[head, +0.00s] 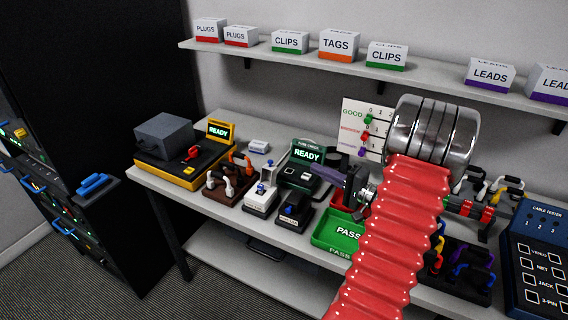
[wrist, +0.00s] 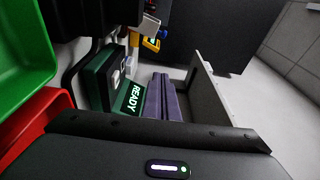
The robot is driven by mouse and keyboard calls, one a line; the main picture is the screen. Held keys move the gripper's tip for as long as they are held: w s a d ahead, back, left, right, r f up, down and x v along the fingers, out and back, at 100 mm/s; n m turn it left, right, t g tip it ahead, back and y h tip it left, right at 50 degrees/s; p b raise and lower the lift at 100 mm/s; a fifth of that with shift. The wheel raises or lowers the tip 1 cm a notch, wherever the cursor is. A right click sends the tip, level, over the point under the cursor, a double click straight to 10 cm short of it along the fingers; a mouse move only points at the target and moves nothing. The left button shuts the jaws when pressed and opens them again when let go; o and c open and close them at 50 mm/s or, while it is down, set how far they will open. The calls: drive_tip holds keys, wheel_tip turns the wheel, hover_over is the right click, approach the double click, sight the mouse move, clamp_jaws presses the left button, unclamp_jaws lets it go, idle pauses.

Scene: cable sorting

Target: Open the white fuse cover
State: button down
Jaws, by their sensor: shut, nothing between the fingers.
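My gripper (head: 318,170) has purple fingers pressed together, pointing left above the bench, close to the right side of the green fuse tester (head: 303,156) with its lit READY screen. In the wrist view the shut fingers (wrist: 163,98) stand beside the same tester (wrist: 112,82), with nothing between them. A white unit with a blue knob (head: 261,196) and an upright white part behind it sits left of the tester, apart from my gripper. I cannot tell for sure which white part is the fuse cover.
A black unit (head: 294,212) stands in front of the tester, and a green PASS tray (head: 327,232) lies to its right. A brown rack of plugs (head: 228,188) and a yellow READY station (head: 180,175) stand farther left. A shelf with labelled boxes (head: 340,44) hangs above.

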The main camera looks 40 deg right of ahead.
sight(269, 172)
drive_tip(key=w, duration=0.3)
drive_tip(key=w+a, duration=0.1)
drive_tip(key=w, duration=0.6)
drive_tip(key=shift+a, duration=0.25)
drive_tip(key=shift+w+a, duration=0.15)
drive_tip(key=shift+a, duration=0.85)
drive_tip(key=shift+w+a, duration=0.1)
drive_tip(key=shift+a, duration=0.85)
drive_tip(key=shift+s+d, duration=0.1)
drive_tip(key=shift+s, duration=0.05)
